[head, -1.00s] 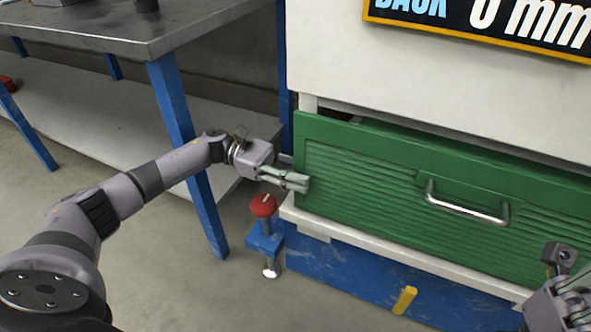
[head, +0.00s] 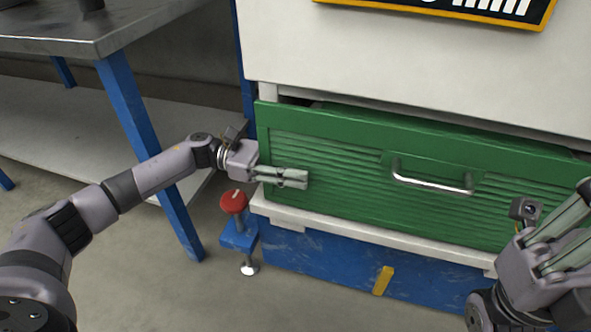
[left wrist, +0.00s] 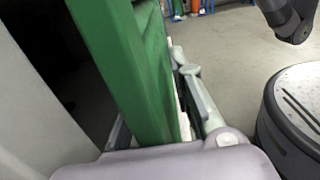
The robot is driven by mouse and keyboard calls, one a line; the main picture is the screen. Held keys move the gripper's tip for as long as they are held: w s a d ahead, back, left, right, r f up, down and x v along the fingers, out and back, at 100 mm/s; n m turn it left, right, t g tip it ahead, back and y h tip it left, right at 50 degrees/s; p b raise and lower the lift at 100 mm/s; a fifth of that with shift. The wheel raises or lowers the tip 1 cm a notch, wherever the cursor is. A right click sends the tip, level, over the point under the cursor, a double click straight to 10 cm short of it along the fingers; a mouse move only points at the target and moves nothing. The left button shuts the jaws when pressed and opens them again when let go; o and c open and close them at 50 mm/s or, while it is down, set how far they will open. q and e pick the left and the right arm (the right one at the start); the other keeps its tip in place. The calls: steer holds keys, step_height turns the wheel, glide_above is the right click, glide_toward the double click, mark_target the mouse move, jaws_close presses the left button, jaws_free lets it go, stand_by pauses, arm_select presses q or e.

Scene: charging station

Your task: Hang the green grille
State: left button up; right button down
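The green grille (head: 345,170), a wide slatted panel with a metal handle (head: 432,180), stands at the low front of the white cabinet. A dark gap shows behind its top left. My left gripper (head: 290,178) is at its left edge, one finger in front. In the left wrist view the grille's edge (left wrist: 140,75) runs between the fingers (left wrist: 160,110). A narrow gap shows beside the front finger; contact behind is hard to tell. My right gripper (head: 575,235) is at the lower right, fingers apart and empty, before the grille's right part, whose end is out of view.
The white cabinet (head: 400,75) has a white ledge (head: 375,232) above a blue base (head: 325,265). A red knob on a blue bracket (head: 238,236) stands just below my left gripper. A metal table (head: 110,28) with blue legs is at the left.

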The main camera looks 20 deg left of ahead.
arm_select(q)
jaws_close()
stand_by(0.4)
steer(key=shift+o, duration=1.8)
jaws_free()
steer(key=shift+a, duration=0.1)
